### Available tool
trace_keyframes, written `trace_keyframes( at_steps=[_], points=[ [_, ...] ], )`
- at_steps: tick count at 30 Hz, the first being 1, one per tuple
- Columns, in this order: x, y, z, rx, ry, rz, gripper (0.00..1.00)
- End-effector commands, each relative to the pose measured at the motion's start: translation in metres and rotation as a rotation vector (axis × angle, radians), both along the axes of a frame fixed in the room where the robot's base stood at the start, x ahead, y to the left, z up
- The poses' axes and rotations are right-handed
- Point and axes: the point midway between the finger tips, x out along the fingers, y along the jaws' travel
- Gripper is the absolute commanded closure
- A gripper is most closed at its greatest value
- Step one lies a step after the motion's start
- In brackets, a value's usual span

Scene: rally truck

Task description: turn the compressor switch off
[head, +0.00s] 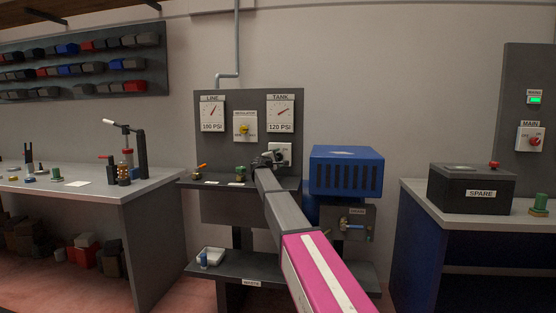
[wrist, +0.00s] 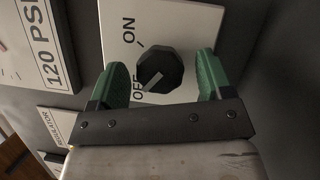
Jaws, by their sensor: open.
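The compressor switch is a black round knob (wrist: 160,71) on a white plate marked ON and OFF (wrist: 178,22). My gripper (wrist: 163,68) is open, with one green finger on each side of the knob and a gap visible on both sides. In the head view, my gripper (head: 270,158) is in front of the grey panel, just left of the switch plate (head: 284,151), and hides the knob.
The TANK gauge (head: 281,113) reads 120 PSI above the switch, with a yellow regulator knob (head: 244,129) to the left. A small shelf (head: 215,181) holds parts below. A blue compressor box (head: 346,171) stands close on the right.

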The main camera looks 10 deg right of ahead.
Motion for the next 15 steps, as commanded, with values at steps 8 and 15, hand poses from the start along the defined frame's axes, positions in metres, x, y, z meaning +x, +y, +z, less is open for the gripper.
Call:
trace_keyframes(
  at_steps=[8, 15],
  points=[
    [-0.031, 0.024, -0.004, -0.001, 0.000, 0.001, 0.27],
    [-0.065, 0.052, -0.009, -0.001, 0.000, 0.002, 0.27]
  ],
)
